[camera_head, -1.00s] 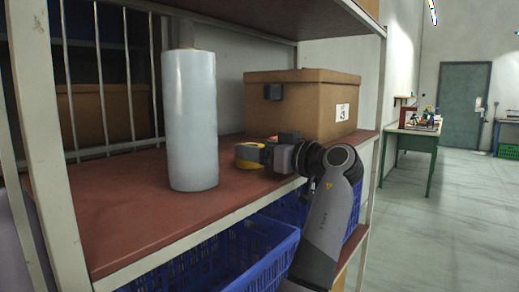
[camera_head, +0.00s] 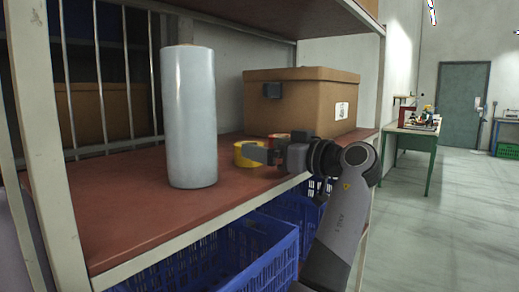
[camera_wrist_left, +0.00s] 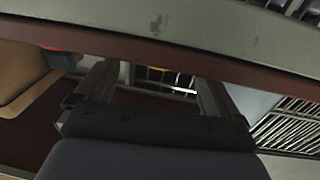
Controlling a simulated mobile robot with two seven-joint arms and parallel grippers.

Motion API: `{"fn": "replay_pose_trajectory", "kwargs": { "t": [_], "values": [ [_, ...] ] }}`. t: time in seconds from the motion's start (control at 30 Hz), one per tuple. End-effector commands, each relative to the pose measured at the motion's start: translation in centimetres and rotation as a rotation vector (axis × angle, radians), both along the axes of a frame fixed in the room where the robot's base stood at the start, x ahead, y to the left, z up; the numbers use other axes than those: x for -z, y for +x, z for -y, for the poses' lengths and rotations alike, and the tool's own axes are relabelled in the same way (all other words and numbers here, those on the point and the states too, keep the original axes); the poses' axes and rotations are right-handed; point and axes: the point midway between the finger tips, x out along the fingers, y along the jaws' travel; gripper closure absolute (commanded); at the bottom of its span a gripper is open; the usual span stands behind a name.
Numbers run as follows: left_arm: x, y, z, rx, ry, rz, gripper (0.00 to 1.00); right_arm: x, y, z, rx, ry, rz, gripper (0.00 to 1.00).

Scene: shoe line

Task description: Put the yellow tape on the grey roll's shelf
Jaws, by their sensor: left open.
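The yellow tape (camera_head: 240,158) sits on the red-brown shelf (camera_head: 130,222), right of the tall grey roll (camera_head: 189,118) and apart from it. My left gripper (camera_head: 262,153) is open just right of the tape, and its finger hides part of the tape. I cannot tell whether finger and tape touch. In the left wrist view the two fingers (camera_wrist_left: 152,82) stand apart, with no tape clearly between them. My right gripper is not in view.
A cardboard box (camera_head: 310,105) stands behind my gripper on the same shelf. A small red thing (camera_head: 278,137) shows beside the gripper. Blue crates (camera_head: 235,250) are below the shelf. A post (camera_head: 45,130) bounds the left. Shelf surface in front of the roll is clear.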

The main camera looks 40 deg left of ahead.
Motion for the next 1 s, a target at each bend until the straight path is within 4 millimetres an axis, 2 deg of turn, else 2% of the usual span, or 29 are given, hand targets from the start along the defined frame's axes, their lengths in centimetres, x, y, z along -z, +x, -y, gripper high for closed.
{"fn": "replay_pose_trajectory", "kwargs": {
  "t": [0.03,0.2,0.4,0.6,1.0],
  "values": [
    [0.2,0.1,1.3,0.004,0.000,0.000,0.04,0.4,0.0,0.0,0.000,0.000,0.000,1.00],
    [0.2,0.2,5.0,0.003,0.000,-0.001,0.04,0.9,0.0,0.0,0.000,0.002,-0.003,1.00],
    [0.1,0.3,7.9,0.001,0.000,0.000,0.04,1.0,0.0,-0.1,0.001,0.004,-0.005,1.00],
    [0.0,0.3,8.8,-0.001,0.000,0.000,0.04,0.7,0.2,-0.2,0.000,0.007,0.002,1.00],
    [0.0,0.3,8.8,-0.001,0.000,0.000,0.04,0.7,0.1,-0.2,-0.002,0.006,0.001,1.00]
  ]
}}
